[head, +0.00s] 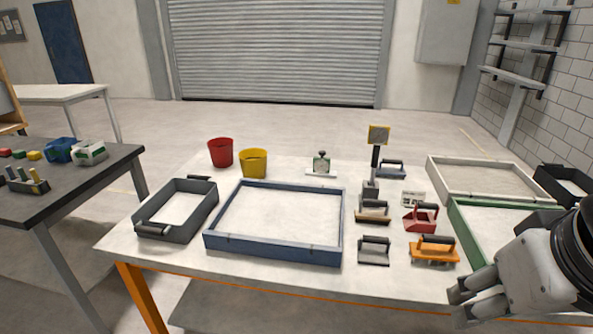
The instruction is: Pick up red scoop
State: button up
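The red scoop (421,218) lies on the right half of the white table, with a dark handle across its top. It sits behind an orange tool (435,249) with a black handle and left of a green-edged tray. My gripper (458,298) is at the lower right, over the table's front edge. It is in front of and to the right of the red scoop, apart from it. Its fingers are partly seen from the side, and their gap is not clear.
A blue-framed tray (274,253), grey tray (160,232), and red (221,153) and yellow (253,163) buckets stand left. Grey-handled tools (373,251) lie left of the scoop. A signpost (377,150) rises behind it. The green-edged tray (470,240) is close on the right.

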aim_at(422, 215)
jog(key=i+j+z, duration=0.1)
jog(key=i+z, duration=0.2)
jog(key=i+j+z, duration=0.2)
jog(key=i+z, duration=0.15)
jog(key=i+j+z, duration=0.3)
jog(key=i, duration=0.15)
